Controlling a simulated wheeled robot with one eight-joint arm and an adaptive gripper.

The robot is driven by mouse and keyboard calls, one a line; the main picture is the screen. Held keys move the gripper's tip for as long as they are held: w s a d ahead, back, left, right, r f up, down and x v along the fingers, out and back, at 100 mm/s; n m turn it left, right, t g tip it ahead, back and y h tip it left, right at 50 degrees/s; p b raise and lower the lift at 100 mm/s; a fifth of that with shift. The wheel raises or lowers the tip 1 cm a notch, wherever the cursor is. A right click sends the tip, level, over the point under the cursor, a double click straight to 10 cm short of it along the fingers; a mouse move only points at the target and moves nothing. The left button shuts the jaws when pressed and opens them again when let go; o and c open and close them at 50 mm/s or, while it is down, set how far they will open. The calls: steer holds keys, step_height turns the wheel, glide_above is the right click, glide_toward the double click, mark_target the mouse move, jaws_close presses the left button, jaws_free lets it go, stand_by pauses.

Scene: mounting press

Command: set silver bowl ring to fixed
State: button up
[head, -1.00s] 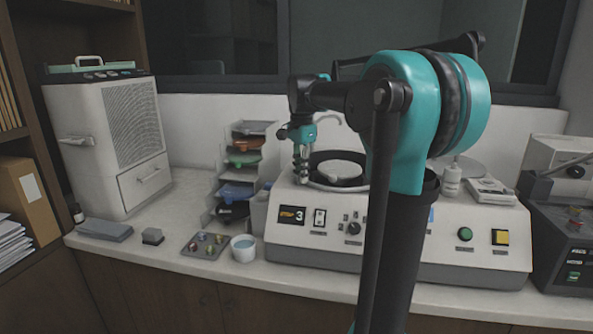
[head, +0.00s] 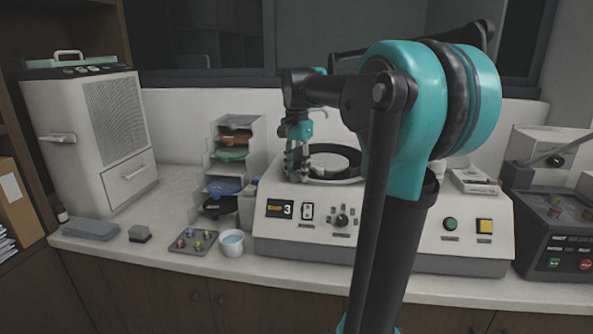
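The silver bowl ring (head: 333,181) lies around the dark round bowl on top of the white polishing machine (head: 380,245). My gripper (head: 297,176) points down at the left edge of the ring. Its fingers look slightly apart, with nothing clearly between them. I cannot tell whether they touch the ring. The machine's front has a display (head: 280,209) reading 3, a switch, a knob (head: 342,221), a green button and a yellow one.
A stacked tray rack (head: 215,150) stands left of the machine. A white cup (head: 231,243), a tray of small samples (head: 193,241) and a grey block (head: 139,233) sit at the counter's front. A second machine (head: 560,250) stands at the right.

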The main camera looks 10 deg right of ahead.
mark_target(297, 172)
steer(key=shift+r, duration=0.1)
step_height(297, 172, up, 12)
stand_by(0.5)
steer(key=shift+s, duration=0.1)
